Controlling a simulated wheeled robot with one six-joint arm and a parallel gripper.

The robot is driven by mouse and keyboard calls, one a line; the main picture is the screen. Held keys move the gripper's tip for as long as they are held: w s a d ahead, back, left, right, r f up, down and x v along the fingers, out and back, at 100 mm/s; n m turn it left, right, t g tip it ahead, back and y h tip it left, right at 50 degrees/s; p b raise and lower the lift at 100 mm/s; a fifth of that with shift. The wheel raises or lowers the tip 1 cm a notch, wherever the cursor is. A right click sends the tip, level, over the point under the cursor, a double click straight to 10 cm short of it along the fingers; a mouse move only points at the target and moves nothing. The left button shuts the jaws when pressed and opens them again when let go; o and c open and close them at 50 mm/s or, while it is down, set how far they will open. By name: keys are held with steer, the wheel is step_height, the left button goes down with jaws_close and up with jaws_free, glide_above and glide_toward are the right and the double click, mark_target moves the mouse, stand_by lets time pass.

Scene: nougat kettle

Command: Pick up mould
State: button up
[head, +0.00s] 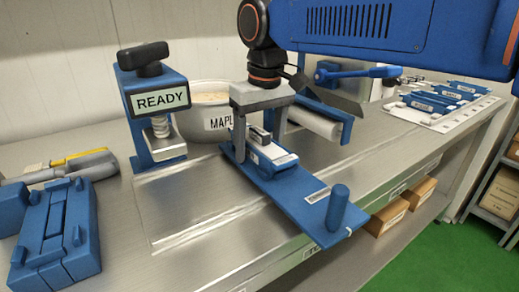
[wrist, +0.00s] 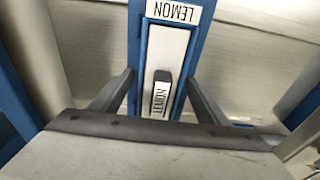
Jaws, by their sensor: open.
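A mould labelled LEMON, a white block with a dark grip on top and a blue body, sits on a blue board in the head view, mould (head: 279,160). My gripper (head: 260,150) is open above the mould, pointing down. In the wrist view its fingers (wrist: 160,85) stand on either side of the mould with the grip between them. Whether the fingers touch the mould's sides cannot be told.
The blue board (head: 290,195) has an upright blue peg (head: 337,207) near the bench's front edge. A blue READY press (head: 155,110) and a MAPLE tub (head: 205,100) stand left and behind. Blue blocks (head: 55,235) lie far left. More labelled moulds (head: 437,102) lie far right.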

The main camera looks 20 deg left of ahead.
steer(key=c, duration=1.5)
